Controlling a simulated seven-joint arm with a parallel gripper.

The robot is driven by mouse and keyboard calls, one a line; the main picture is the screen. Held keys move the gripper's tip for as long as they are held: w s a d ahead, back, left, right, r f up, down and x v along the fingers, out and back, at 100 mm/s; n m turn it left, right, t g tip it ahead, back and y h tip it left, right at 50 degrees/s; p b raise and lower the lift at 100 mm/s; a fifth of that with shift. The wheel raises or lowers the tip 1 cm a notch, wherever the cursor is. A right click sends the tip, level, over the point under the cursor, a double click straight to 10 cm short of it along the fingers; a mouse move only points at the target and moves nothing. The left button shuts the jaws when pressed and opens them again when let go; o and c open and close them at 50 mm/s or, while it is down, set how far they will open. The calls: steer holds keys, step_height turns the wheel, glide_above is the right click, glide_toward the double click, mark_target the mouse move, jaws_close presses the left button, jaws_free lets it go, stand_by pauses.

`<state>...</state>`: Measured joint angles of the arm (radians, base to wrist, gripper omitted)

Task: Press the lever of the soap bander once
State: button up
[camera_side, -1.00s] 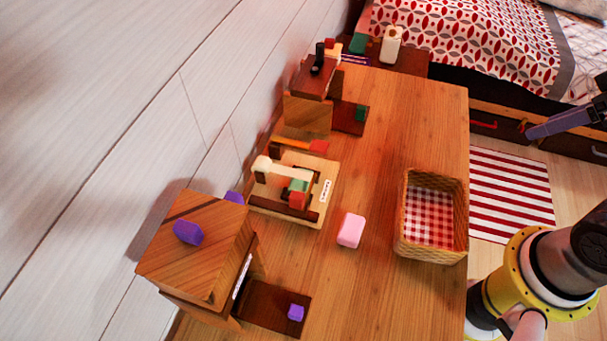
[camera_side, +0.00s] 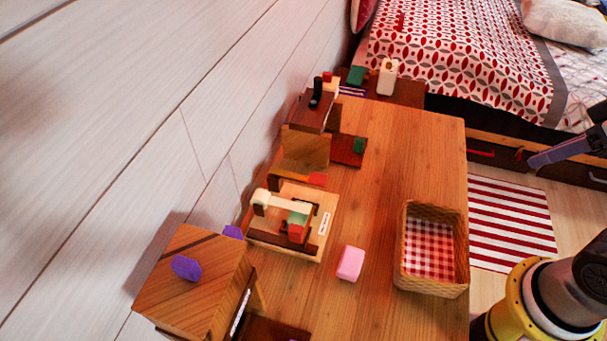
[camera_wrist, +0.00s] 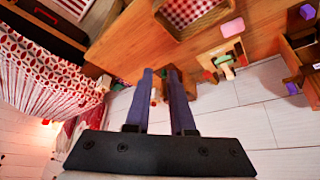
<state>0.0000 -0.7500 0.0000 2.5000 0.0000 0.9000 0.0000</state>
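A small wooden press-like device (camera_side: 262,243) stands on the table by the wall; I take it for the soap bander. It has a cream arm (camera_side: 280,203), a green and red block under the arm's right end, and a white label too small to read. It also shows in the wrist view (camera_wrist: 222,62). A pink soap-like block (camera_side: 350,263) lies on the table to its right, apart from it. My gripper (camera_wrist: 160,76) has two purple fingers, apart and with nothing between them. In the side view it is partly shown at the right edge, far from the device.
A wicker basket (camera_side: 403,245) with checked lining stands at the table's right edge. A wooden box (camera_side: 195,270) with a purple piece on top is nearest the camera. Another wooden stand (camera_side: 306,150) with a black knob is farther back. Table between device and basket is mostly clear.

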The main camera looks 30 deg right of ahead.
jaws_close()
stand_by(1.4)
